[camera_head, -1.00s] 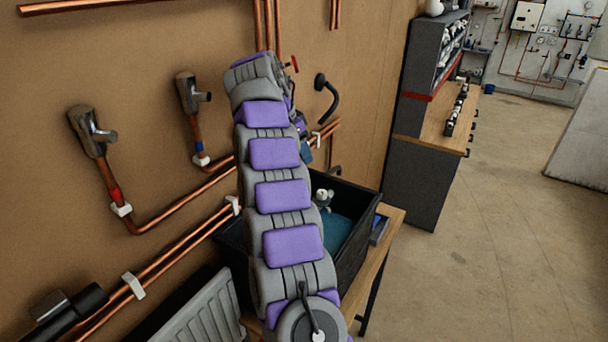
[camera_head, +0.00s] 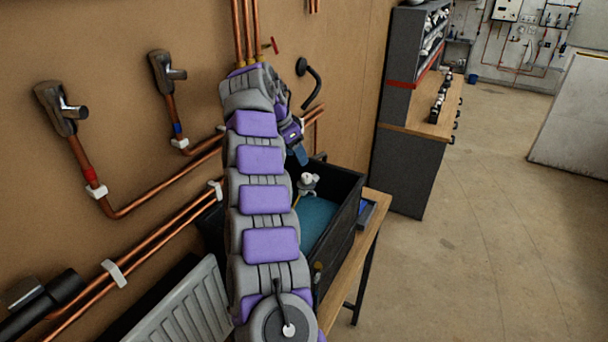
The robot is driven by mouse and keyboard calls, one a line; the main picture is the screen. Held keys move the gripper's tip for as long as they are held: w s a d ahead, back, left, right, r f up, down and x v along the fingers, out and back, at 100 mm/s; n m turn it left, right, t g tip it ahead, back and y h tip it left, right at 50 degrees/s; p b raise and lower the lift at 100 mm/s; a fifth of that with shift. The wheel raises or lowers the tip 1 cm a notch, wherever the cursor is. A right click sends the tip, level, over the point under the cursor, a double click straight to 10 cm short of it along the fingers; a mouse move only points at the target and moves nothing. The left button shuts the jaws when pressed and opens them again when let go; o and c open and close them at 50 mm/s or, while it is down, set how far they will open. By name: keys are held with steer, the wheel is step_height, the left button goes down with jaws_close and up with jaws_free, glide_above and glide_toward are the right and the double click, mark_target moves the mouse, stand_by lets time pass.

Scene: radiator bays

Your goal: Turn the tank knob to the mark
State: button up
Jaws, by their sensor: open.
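A black open tank (camera_head: 346,215) with teal inside stands on a wooden bench, right of and partly behind my arm. A small whitish-grey fitting (camera_head: 309,182) shows inside near its back end. A small brass-coloured round part (camera_head: 317,270) sits at the tank's near end beside my arm. I cannot tell which of these is the tank knob, and I cannot make out a mark. My gripper (camera_head: 300,155) points down just above the tank's back end, apart from the whitish fitting. It is open, partly hidden by my arm, and nothing shows in it.
Copper pipes (camera_head: 160,203) with grey valves (camera_head: 60,108) run along the wall at left. A black curved handle (camera_head: 311,80) juts from the wall behind my gripper. A white radiator (camera_head: 185,307) stands low at left. The floor at right is clear up to a grey cabinet (camera_head: 410,168).

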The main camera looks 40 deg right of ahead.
mark_target(306, 175)
steer(key=p+x, duration=0.1)
steer(key=x, duration=0.8)
steer(key=c, duration=1)
